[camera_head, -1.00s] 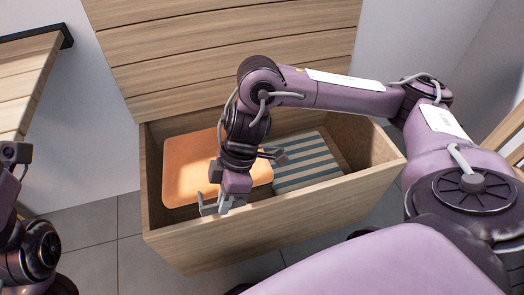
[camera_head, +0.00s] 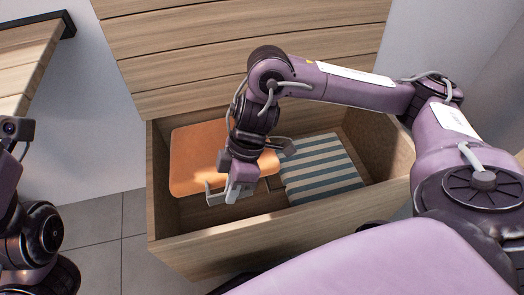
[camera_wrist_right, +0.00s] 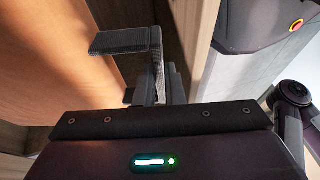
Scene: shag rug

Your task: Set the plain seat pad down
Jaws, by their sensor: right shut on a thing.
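The plain orange seat pad (camera_head: 195,160) is inside the wooden chest, at its left side, and looks tilted with its far edge toward the back wall. My right gripper (camera_head: 228,190) is shut on the pad at its near edge. The pad also fills the left of the right wrist view (camera_wrist_right: 50,60), beside the fingers (camera_wrist_right: 140,60). I cannot tell whether the pad touches the chest floor. A striped blue-and-cream pad (camera_head: 320,168) lies to the right in the chest. My left gripper's fingers are out of view.
The open chest's front wall (camera_head: 290,222) stands between my body and the pads. A slatted wooden bench or table (camera_head: 25,65) is at the upper left. Grey floor tiles (camera_head: 110,235) are bare left of the chest.

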